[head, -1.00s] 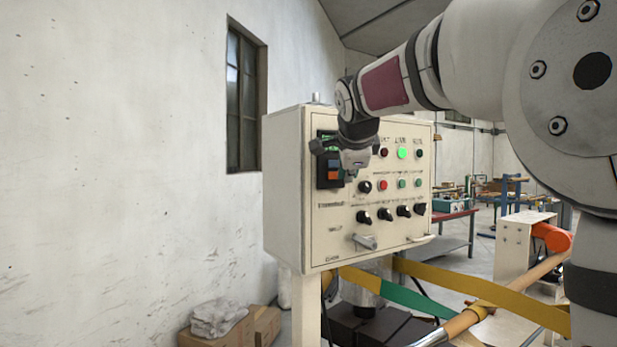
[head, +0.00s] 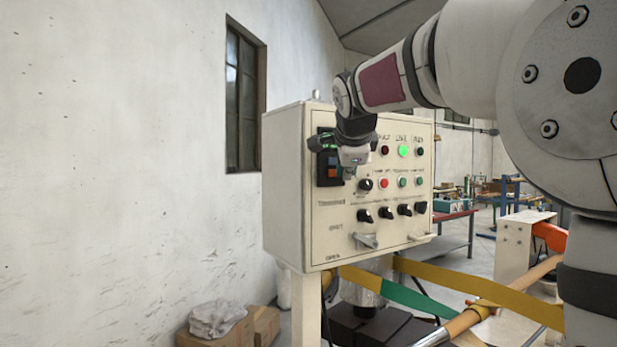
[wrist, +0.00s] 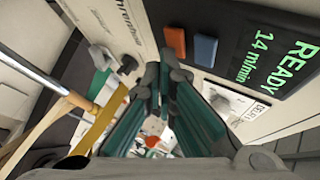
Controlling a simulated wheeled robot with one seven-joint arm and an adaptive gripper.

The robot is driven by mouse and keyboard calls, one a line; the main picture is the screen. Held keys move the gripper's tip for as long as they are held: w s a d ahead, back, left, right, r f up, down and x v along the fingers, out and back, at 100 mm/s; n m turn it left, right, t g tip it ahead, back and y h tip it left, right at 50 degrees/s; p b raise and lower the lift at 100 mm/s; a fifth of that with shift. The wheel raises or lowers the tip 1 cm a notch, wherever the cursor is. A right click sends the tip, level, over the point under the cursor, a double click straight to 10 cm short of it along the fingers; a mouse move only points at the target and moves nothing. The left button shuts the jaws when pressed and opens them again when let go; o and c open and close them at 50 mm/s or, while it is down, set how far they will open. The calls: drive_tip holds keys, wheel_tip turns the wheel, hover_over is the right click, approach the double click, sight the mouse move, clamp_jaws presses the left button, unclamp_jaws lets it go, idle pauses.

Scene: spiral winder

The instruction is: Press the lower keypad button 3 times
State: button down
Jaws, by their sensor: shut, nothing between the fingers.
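The keypad is a dark unit (head: 322,146) at the upper left of the cream control box. Its lower button is orange (wrist: 174,42) and its upper button is blue (wrist: 205,50). In the head view, the orange button (head: 333,173) is just left of my gripper (head: 351,173). In the wrist view, my gripper (wrist: 169,72) has its teal fingers closed together, empty, with the tips near the orange button. I cannot tell how wide the gap to it is. The display (wrist: 275,58) shows READY and 14 m/min in green.
The control box (head: 287,190) has several black knobs (head: 386,213), a red button (head: 383,183) and a lit green lamp (head: 403,151). A handle (head: 365,241) sticks out below.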

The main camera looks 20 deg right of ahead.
drive_tip(key=shift+w+a, duration=0.1)
drive_tip(key=shift+w, duration=0.35)
idle(0.8)
drive_tip(key=shift+s+b, duration=0.15)
drive_tip(key=shift+b, duration=0.15)
drive_tip(key=shift+s, duration=0.7)
drive_tip(key=shift+s, duration=0.1)
drive_tip(key=shift+s+d+b, duration=0.1)
drive_tip(key=shift+s+d, duration=0.1)
drive_tip(key=shift+s, duration=0.6)
drive_tip(key=shift+s+d+b, duration=0.1)
drive_tip(key=shift+s+d, duration=0.15)
drive_tip(key=shift+s, duration=0.55)
drive_tip(key=shift+s+d+b, duration=0.1)
drive_tip(key=shift+s+d, duration=0.1)
drive_tip(key=shift+s, duration=0.6)
drive_tip(key=shift+a, duration=0.15)
